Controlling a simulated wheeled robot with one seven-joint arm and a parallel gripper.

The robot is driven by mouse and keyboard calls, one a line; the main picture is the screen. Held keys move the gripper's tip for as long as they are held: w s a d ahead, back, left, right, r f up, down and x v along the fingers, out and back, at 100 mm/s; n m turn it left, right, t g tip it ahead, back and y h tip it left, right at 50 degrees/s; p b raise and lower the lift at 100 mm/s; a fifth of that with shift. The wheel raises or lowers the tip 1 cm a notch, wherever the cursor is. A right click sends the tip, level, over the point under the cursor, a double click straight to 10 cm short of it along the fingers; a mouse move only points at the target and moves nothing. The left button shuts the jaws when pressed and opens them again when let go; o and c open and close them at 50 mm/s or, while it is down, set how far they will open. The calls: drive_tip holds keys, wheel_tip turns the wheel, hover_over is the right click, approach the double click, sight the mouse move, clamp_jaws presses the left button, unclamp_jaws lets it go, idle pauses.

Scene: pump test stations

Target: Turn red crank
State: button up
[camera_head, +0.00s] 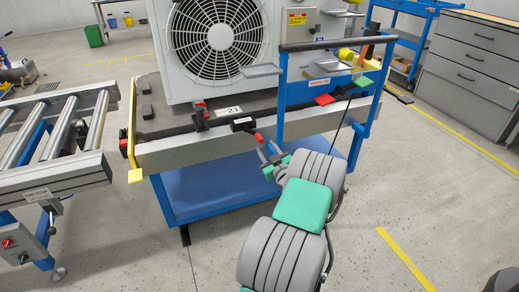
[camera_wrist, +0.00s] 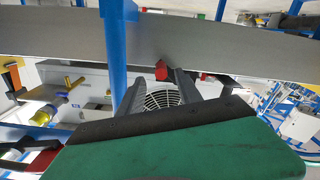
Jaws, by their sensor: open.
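A small red handle (camera_head: 259,137), which looks like the red crank, sticks out from a black block (camera_head: 243,124) on the front edge of the workbench. My gripper (camera_head: 267,149) is just in front of and below this red handle in the head view. In the wrist view my gripper (camera_wrist: 158,82) is open, with its two grey fingers apart and nothing between their pads. A red piece (camera_wrist: 162,70) shows beyond the fingertips, close to the gap between them. I cannot tell whether a finger touches it.
A fan unit (camera_head: 217,45) stands on the blue-framed bench (camera_head: 215,190). A blue post (camera_head: 281,95) rises beside my gripper. Red (camera_head: 324,99) and green (camera_head: 364,82) pads sit to the right. A roller conveyor (camera_head: 60,180) is at left.

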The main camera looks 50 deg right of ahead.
sight(257, 134)
drive_tip(key=x, duration=0.7)
drive_tip(key=shift+w+r+b, duration=0.15)
drive_tip(key=shift+b, duration=0.25)
drive_tip(key=shift+r, duration=0.1)
clamp_jaws()
